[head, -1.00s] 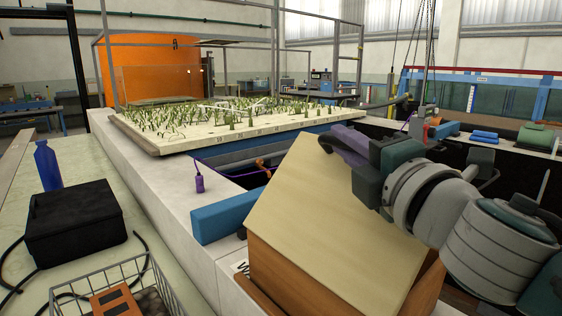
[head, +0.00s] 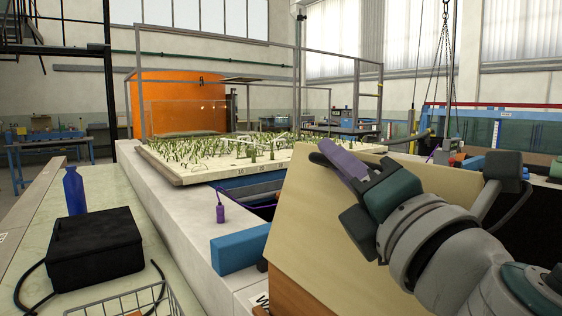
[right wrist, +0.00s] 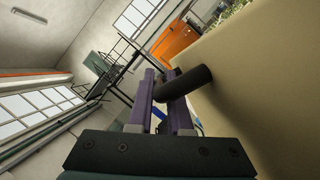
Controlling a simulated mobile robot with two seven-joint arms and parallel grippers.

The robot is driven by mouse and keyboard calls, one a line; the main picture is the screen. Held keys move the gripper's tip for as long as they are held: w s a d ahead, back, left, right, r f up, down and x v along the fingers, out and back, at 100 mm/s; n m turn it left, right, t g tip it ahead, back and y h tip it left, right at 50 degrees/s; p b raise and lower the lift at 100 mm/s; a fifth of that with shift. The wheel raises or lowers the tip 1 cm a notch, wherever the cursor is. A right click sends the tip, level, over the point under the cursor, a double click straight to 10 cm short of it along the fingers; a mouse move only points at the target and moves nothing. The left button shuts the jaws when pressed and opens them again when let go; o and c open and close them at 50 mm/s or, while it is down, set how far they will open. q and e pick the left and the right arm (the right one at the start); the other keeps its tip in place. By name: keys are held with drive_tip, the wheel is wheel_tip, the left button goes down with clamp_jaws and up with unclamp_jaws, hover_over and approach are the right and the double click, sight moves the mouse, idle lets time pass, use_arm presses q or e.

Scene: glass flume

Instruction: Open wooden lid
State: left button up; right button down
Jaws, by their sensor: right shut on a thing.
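The wooden lid (head: 325,225) is a pale tan panel, raised and steeply tilted over the brown wooden box (head: 292,298) at the lower middle of the head view. My right gripper (head: 340,160) is at the lid's upper part, with its purple fingers showing. In the right wrist view, the fingers (right wrist: 162,92) are shut on a dark round handle (right wrist: 188,84) that sticks out from the lid's face (right wrist: 265,85). The box's inside is hidden behind the lid. My left gripper is not in view.
A blue block (head: 238,250) and a small purple bottle (head: 220,211) are left of the box. A black case (head: 95,246), a blue bottle (head: 74,190) and a wire basket (head: 125,303) stand on the left bench. A plant-covered tray (head: 205,172) lies behind.

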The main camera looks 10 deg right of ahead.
drive_tip(key=c, duration=1.1)
unclamp_jaws()
drive_tip(key=b+v, duration=0.3)
drive_tip(key=v, duration=0.7)
